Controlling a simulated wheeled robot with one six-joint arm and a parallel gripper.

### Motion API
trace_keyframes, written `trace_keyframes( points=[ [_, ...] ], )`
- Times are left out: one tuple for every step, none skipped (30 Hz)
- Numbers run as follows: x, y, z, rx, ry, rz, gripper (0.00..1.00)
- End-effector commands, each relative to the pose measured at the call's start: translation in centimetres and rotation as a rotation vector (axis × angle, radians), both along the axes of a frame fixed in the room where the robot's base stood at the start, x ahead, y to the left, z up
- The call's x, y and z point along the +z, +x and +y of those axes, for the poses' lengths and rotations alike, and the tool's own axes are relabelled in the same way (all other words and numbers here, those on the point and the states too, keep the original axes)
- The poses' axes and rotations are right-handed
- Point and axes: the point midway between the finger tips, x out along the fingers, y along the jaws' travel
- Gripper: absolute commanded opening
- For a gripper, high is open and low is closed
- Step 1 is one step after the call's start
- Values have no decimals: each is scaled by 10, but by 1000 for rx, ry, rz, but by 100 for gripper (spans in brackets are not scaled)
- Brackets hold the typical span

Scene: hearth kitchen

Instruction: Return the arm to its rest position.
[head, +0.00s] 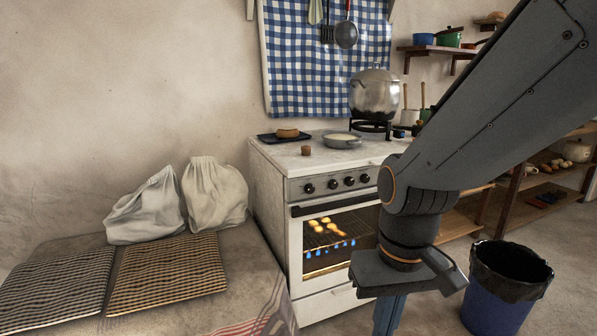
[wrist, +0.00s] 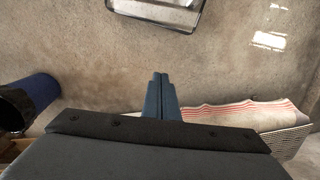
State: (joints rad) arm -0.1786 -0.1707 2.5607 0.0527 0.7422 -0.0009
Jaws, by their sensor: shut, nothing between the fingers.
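My arm reaches in from the upper right of the head view, in front of the stove. My gripper (head: 388,318) points down at its end, low in front of the stove's right side. In the wrist view its two blue fingers (wrist: 161,95) lie side by side, shut with nothing between them. Below the fingers is bare floor. The lower ends of the fingers are cut off at the bottom of the head view.
A blue bin (head: 500,300) stands right of my gripper. A table with woven mats (head: 170,272) and cloth sacks (head: 214,190) is at left.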

Motion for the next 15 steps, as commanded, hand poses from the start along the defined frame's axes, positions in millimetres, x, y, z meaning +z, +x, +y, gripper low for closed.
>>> trace_keyframes(
  points=[
    [10,-2,-5,-13,-3,4,0],
    [13,-2,-8,-23,-6,5,0],
    [18,-2,-12,-34,-7,4,0],
    [22,-2,-16,-44,-10,5,0],
    [26,-3,-20,-54,-13,6,0],
    [31,-3,-25,-68,-15,6,0],
    [35,-3,-29,-78,-18,7,0],
    [38,-3,-33,-88,-20,6,0],
    [42,-4,-37,-99,-22,7,0],
    [45,-4,-41,-108,-24,9,0],
    [47,-4,-44,-115,-25,8,0],
    [49,-5,-47,-124,-27,8,0],
    [51,-5,-49,-130,-28,9,0],
    [52,-5,-52,-135,-29,8,0],
    [53,-5,-54,-140,-30,7,0]
  ],
)
